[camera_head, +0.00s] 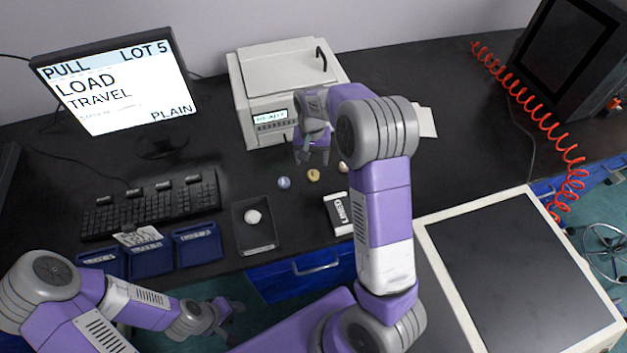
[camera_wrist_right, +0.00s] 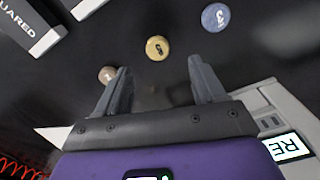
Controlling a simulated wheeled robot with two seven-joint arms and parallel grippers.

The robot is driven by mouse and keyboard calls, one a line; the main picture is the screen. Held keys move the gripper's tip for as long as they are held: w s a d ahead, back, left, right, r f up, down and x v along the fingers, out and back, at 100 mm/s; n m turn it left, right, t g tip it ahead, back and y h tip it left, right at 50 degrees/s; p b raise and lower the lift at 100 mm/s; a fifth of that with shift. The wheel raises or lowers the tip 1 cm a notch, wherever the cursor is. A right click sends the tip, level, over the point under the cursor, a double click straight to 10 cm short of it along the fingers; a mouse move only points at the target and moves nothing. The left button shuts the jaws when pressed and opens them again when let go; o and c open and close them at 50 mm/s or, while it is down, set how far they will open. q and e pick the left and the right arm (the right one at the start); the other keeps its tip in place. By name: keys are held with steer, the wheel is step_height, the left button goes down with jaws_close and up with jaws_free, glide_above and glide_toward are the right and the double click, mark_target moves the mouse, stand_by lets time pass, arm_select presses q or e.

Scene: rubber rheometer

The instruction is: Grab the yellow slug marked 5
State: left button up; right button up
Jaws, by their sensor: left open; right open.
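The yellow slug (camera_head: 313,175) lies on the black bench in front of the white instrument. In the right wrist view the yellow slug (camera_wrist_right: 157,48) shows a dark mark that I cannot read surely. My right gripper (camera_head: 312,158) points down just behind it. In the wrist view its open fingers (camera_wrist_right: 158,70) are apart and empty, with the slug just past the tips, between their lines. A blue slug (camera_wrist_right: 215,17) and a pinkish-brown slug (camera_wrist_right: 107,74) lie on either side. My left gripper (camera_head: 228,308) is open and empty, low in front of the bench.
A white instrument (camera_head: 285,80) stands close behind the slugs. A black tray (camera_head: 255,240) holds a whitish slug (camera_head: 252,217). A white-and-black box (camera_head: 338,213) lies in front of the slugs. Blue trays (camera_head: 150,260), a keyboard (camera_head: 150,207) and a monitor (camera_head: 115,85) are at left.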

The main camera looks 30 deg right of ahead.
mark_target(314, 174)
step_height(314, 174, down, 2)
steer(key=shift+f, duration=0.1)
steer(key=f, duration=0.1)
steer(key=f+b, duration=0.1)
steer(key=f, duration=0.1)
steer(key=f+b, duration=0.1)
steer(key=f, duration=0.1)
steer(key=shift+d+f, duration=0.15)
steer(key=shift+d, duration=0.1)
steer(key=shift+s, duration=0.1)
steer(key=c, duration=1.1)
